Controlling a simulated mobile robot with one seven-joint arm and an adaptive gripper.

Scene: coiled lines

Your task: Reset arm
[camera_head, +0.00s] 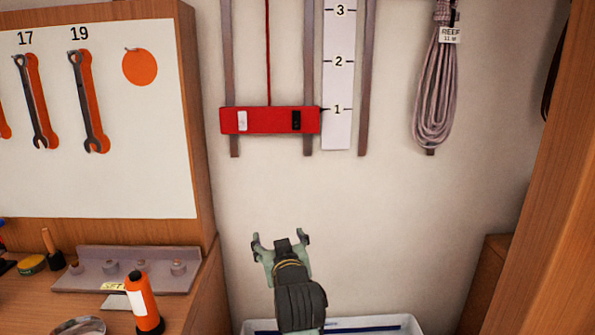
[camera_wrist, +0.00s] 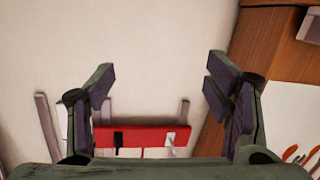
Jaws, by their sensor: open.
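My gripper (camera_head: 281,240) is in the lower middle of the head view, in front of the bare wall, below the red bar. Its fingers are spread open with nothing between them. In the wrist view my gripper (camera_wrist: 160,85) shows its two dark fingers wide apart, with the wall behind. The red bar (camera_head: 270,121) sits across vertical grey rails, beside the mark 1 of a white scale (camera_head: 338,80). The red bar also shows in the wrist view (camera_wrist: 143,136), apart from the fingers.
A coiled rope (camera_head: 434,95) hangs at the right. A pegboard with wrenches (camera_head: 90,105) and a workbench with an orange bottle (camera_head: 143,300) are at the left. A white bin (camera_head: 375,325) is below my arm. A wooden post (camera_head: 560,180) stands at the right edge.

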